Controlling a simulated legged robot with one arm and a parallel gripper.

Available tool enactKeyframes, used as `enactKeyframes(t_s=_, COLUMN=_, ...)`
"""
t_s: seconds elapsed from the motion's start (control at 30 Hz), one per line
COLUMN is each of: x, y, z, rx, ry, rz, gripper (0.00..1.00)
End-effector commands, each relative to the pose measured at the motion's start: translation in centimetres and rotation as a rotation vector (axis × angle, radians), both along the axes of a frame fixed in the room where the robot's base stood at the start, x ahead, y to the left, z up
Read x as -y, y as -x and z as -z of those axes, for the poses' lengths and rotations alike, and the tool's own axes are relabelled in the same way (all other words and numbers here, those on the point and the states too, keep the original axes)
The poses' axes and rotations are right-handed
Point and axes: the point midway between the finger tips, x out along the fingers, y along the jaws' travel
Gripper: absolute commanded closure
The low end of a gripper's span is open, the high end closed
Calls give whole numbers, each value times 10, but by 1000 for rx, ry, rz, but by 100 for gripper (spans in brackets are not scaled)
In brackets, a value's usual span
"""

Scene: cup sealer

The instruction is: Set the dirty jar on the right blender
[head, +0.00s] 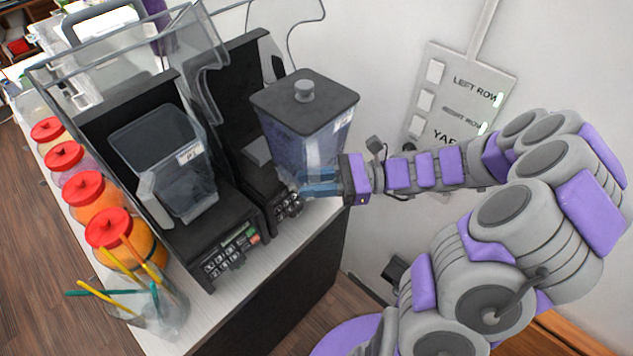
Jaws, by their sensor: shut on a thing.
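The jar (303,137) is clear with a black lid and a round grey knob. It is upright at the front of the right blender (258,150). My gripper (318,184) is shut on the lower part of the jar, coming from the right. The jar's bottom and the blender's seat are partly hidden, so I cannot tell whether the jar touches the base.
Several red-lidded containers (108,228) line the counter's left edge. A clear cup with coloured sticks (160,308) stands at the front left. The counter's front strip (290,243) is bare. A wall switch panel (460,100) is behind my arm.

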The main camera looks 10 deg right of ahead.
Motion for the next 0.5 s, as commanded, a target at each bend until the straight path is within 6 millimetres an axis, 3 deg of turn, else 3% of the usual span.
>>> enactKeyframes(t_s=0.5, x=-23, y=-32, z=2, rx=5, ry=0, rz=0, gripper=100)
